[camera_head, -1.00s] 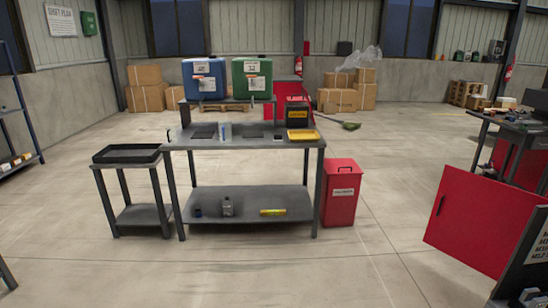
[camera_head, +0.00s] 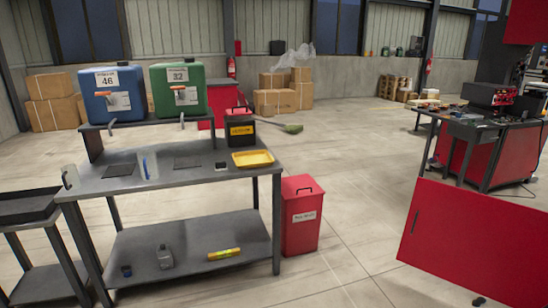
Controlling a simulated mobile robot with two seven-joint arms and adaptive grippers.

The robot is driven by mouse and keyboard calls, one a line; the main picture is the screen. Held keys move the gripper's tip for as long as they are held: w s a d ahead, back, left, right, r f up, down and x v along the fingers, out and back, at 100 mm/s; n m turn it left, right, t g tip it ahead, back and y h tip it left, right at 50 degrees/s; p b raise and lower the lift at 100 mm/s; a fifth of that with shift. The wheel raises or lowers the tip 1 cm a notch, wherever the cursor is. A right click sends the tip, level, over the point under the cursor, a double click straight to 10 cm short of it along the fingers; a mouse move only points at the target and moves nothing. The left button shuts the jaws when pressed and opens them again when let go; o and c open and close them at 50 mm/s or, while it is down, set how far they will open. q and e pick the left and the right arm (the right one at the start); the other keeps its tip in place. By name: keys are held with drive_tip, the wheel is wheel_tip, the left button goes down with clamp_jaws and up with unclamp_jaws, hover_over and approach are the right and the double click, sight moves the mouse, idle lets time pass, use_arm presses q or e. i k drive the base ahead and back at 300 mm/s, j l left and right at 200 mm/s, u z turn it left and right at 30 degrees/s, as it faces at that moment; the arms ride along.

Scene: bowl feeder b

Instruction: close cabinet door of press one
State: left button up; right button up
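A red cabinet door (camera_head: 462,240) stands at the lower right of the head view, swung open. It has a dark vertical handle near its left edge. Its right part runs out of the picture, so its hinge side and the cabinet it belongs to are not seen clearly. A red panel (camera_head: 526,20) at the top right corner may be part of a press, but I cannot tell. Neither of my grippers is in view.
A grey workbench (camera_head: 120,185) with blue (camera_head: 108,94) and green (camera_head: 180,88) canisters stands at the left. A red bin (camera_head: 301,215) stands beside it. A machine table (camera_head: 470,125) is at the right. Floor between bin and door is clear.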

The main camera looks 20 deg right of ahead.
sight(495, 249)
drive_tip(key=i+z, duration=0.35)
drive_tip(key=i, duration=0.3)
drive_tip(key=i+z, duration=0.35)
drive_tip(key=i, duration=0.3)
drive_tip(key=i+u, duration=0.1)
drive_tip(key=u, duration=0.3)
drive_tip(key=i+u, duration=0.1)
drive_tip(key=u, duration=0.35)
drive_tip(key=i+u, duration=0.1)
drive_tip(key=u, duration=9.35)
